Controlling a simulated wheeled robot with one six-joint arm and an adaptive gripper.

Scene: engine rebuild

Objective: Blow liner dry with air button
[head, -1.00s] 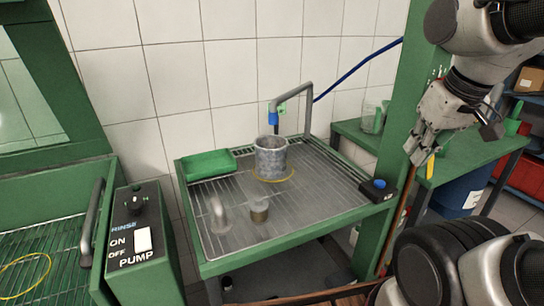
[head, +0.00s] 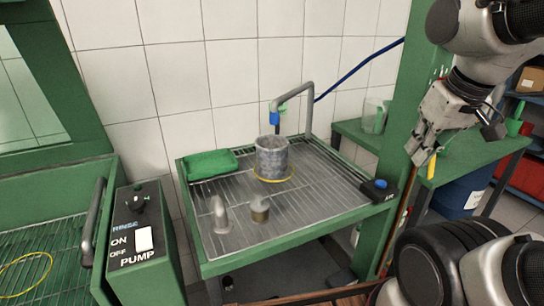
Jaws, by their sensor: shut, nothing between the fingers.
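The liner (head: 272,158) is a grey mottled cylinder standing upright on the slatted drain table, inside a yellow ring (head: 289,178). A bent grey pipe with a blue nozzle (head: 274,118) hangs just above it. The air button (head: 380,184) is a blue cap on a black box at the table's right front corner, with a small label partly readable as AIR. My gripper (head: 416,163) is up and to the right of the button, clear of it, pointing down in front of the green post. It is shut and empty.
A green tray (head: 209,164), a bent metal fitting (head: 220,214) and a small cylindrical part (head: 260,209) are on the drain table. A rinse pump switch box (head: 140,238) stands at left. The green post (head: 410,80) rises behind my gripper.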

